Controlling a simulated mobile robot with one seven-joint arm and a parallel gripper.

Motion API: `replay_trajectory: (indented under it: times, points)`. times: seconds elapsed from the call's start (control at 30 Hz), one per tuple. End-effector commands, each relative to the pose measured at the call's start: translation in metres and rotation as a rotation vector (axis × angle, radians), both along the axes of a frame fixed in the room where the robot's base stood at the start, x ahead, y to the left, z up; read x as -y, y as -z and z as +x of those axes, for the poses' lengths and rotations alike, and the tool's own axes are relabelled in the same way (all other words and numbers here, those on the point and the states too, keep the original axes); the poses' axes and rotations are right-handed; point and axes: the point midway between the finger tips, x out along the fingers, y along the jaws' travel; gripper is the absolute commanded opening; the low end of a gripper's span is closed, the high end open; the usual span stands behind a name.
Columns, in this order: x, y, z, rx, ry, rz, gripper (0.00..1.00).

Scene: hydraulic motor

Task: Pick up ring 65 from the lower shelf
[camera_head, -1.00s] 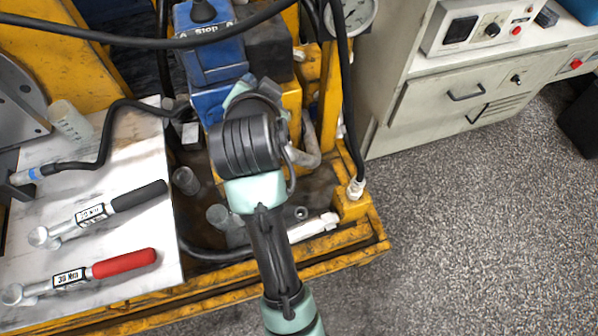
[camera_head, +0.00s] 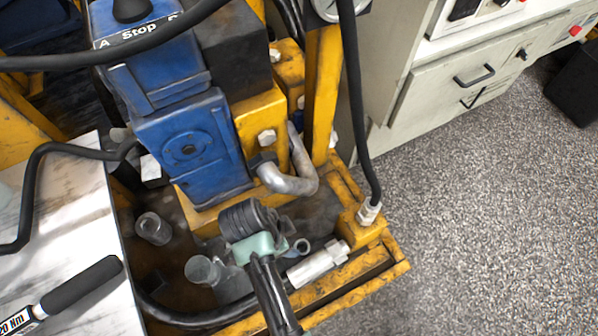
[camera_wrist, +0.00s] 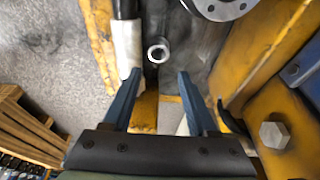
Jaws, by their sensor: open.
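A small metal ring (camera_head: 301,246), which I take to be ring 65, is on the dark lower shelf (camera_head: 322,232) inside the yellow frame. In the wrist view the ring (camera_wrist: 158,50) is ahead of my gripper (camera_wrist: 157,76), roughly centred between the two blue fingers. My gripper is open and empty. The ring shows just beyond the fingertips, apart from them; the exact distance is unclear.
A white fitting (camera_head: 318,263) lies close to the ring; it also shows beside the left finger in the wrist view (camera_wrist: 126,50). Grey cylinders (camera_head: 153,229) stand at the left. A bent pipe (camera_head: 290,183) and a blue motor block (camera_head: 190,145) rise behind. A yellow rim (camera_head: 345,285) edges the shelf.

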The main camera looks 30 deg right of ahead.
Motion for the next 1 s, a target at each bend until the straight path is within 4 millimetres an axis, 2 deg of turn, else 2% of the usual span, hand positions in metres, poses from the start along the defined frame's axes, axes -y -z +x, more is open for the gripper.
replay_trajectory:
  times: [0.03, 0.2, 0.53, 0.83, 1.0]
  points:
    - [0.003, 0.016, -0.001, -0.003, 0.002, 0.001, 0.58]
    - [0.012, 0.045, 0.000, -0.001, 0.001, 0.001, 0.58]
    - [0.019, 0.066, 0.001, 0.002, -0.001, 0.001, 0.58]
    - [0.032, 0.106, 0.000, 0.002, -0.001, 0.001, 0.58]
    - [0.033, 0.107, 0.000, 0.003, -0.002, 0.001, 0.58]
